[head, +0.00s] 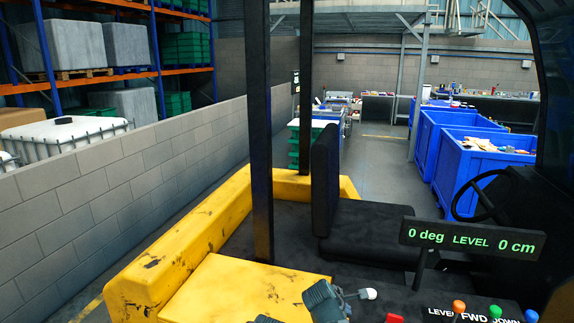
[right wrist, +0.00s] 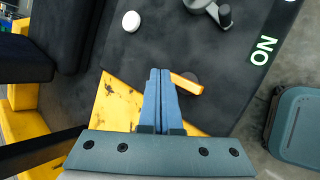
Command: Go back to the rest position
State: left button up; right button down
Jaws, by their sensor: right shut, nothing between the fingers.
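My right gripper (head: 326,298) shows at the bottom centre of the head view, in front of the yellow body of the vehicle. In the right wrist view its two blue-grey fingers (right wrist: 160,75) are together, with nothing between them. They are over a black surface and a yellow panel. An orange piece (right wrist: 187,84) shows just right of the fingertips; I cannot tell whether they touch. I cannot make out my left gripper in the head view.
A display (head: 472,240) reads "0 deg LEVEL 0 cm". Coloured control knobs (head: 459,306) and a steering wheel (head: 480,195) are at the right. A black seat (head: 375,232) stands ahead. Blue bins (head: 455,180) are beyond, and a block wall (head: 110,190) runs along the left.

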jog(key=s+a+f+m+g+y, duration=0.2)
jog(key=s+a+m, duration=0.3)
jog(key=s, duration=0.5)
jog(key=s+a+f+m+g+y, duration=0.2)
jog(key=s+a+m, duration=0.4)
jog(key=s, duration=0.5)
jog(key=shift+s+f+m+g, duration=0.2)
jog(key=shift+f+m+g, duration=0.65)
jog(key=shift+m+g, duration=0.35)
jog(key=shift+a, duration=0.1)
